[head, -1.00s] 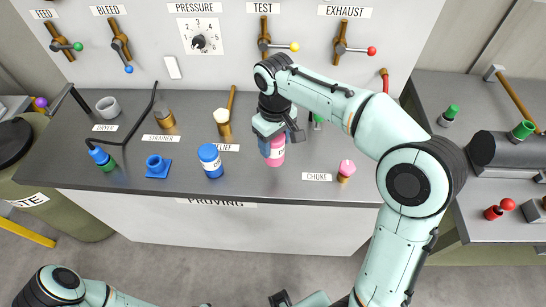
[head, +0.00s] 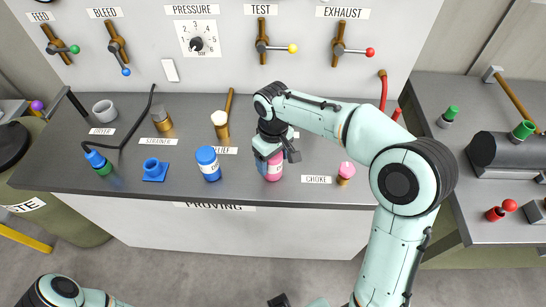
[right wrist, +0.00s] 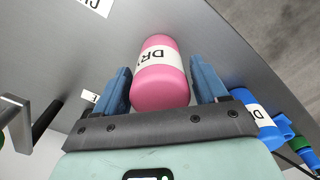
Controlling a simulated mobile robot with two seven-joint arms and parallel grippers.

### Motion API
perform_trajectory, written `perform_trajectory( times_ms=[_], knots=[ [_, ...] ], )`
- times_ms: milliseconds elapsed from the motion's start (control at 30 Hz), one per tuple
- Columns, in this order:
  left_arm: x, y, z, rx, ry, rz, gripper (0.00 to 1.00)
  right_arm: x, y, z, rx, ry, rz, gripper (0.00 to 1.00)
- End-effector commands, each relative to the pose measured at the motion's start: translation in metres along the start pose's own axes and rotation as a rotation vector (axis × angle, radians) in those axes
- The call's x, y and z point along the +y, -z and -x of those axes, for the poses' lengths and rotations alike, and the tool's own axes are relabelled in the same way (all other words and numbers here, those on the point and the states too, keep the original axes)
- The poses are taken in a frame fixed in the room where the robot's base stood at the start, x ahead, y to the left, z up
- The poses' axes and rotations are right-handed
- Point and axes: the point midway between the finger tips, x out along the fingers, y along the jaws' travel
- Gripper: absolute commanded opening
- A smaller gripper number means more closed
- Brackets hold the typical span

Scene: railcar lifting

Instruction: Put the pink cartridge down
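The pink cartridge (head: 273,170) has a white label and stands upright at the bench top. In the right wrist view the cartridge (right wrist: 160,82) lies between the two blue fingers of my right gripper (right wrist: 161,85), which sit close against its sides. In the head view my right gripper (head: 272,160) partly hides it. I cannot tell whether its base fully touches the bench. Of my left arm, only parts show along the bottom edge; a dark piece there (head: 279,300) seems to be its gripper end, mostly cut off.
A pink-topped fitting (head: 346,172) stands right, by the CHOKE label (head: 316,180). Valves line the back panel.

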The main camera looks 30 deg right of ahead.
Motion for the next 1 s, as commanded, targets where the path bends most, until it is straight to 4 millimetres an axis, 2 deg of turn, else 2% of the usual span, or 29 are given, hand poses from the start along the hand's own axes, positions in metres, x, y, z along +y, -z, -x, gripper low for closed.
perform_trajectory(
  times_ms=[300, 433, 567, 800, 1000],
  knots=[
    [0.0, 0.0, 0.001, 0.0, 0.0, 0.0, 0.0, 0.0, 0.0, 0.001, 0.0, 0.0, 0.0, 0.82],
    [0.002, 0.001, 0.004, 0.002, -0.001, -0.001, 0.0, 0.0, 0.001, 0.011, 0.002, -0.001, 0.0, 0.82],
    [0.004, 0.003, 0.008, 0.005, -0.002, -0.002, 0.0, 0.0, 0.001, 0.034, 0.005, -0.001, 0.001, 0.82],
    [0.01, 0.008, 0.02, 0.012, -0.004, -0.004, 0.0, 0.0, 0.002, 0.087, 0.006, -0.001, 0.0, 0.82],
    [0.014, 0.011, 0.028, 0.017, -0.006, -0.006, 0.0, 0.0, 0.001, 0.116, 0.003, 0.0, 0.0, 0.82]
  ],
)
